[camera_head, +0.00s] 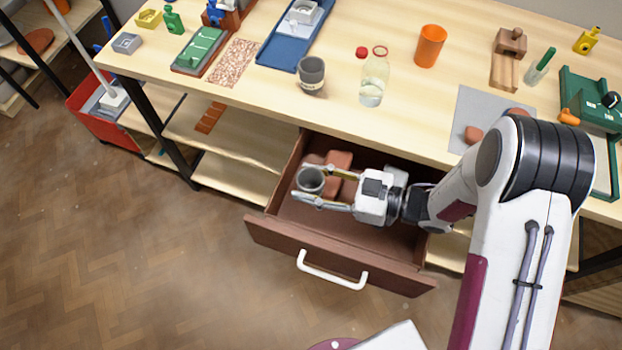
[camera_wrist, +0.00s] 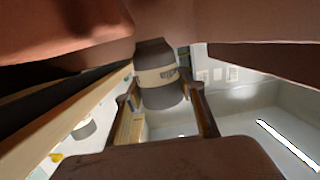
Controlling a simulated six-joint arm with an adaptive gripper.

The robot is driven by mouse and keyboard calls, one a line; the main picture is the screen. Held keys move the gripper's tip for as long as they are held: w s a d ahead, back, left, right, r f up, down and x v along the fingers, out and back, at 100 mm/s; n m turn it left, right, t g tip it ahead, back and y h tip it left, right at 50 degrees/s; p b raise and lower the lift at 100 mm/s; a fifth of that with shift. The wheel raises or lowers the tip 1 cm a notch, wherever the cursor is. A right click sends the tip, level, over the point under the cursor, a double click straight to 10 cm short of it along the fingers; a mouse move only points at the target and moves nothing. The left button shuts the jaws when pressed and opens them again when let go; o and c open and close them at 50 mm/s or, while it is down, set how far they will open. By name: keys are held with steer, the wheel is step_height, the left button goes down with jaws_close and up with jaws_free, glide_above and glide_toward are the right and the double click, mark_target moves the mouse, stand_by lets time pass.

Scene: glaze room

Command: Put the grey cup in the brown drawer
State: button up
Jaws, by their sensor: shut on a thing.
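My gripper (camera_head: 312,183) is shut on a grey cup (camera_head: 309,179), with one finger on each side of it. The cup is over the left part of the open brown drawer (camera_head: 341,255), within its outline from above; I cannot tell whether it touches the drawer floor. In the wrist view, the held cup (camera_wrist: 157,76) shows a beige band with lettering between the fingers (camera_wrist: 164,96). A second dark grey cup (camera_head: 311,76) stands on the table above the drawer. Part of the drawer's inside is hidden by my gripper and arm.
Reddish-brown blocks (camera_head: 340,160) lie in the back left of the drawer, close to the cup. The drawer's front has a white handle (camera_head: 332,271). The table edge overhangs the drawer's back. A glass bottle (camera_head: 373,82) and an orange cup (camera_head: 430,46) stand on the table.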

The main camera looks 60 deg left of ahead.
steer(key=shift+f, duration=0.1)
steer(key=o, duration=1.2)
steer(key=shift+r, duration=0.7)
steer(key=shift+v, duration=3.7)
steer(key=shift+w+f, duration=0.1)
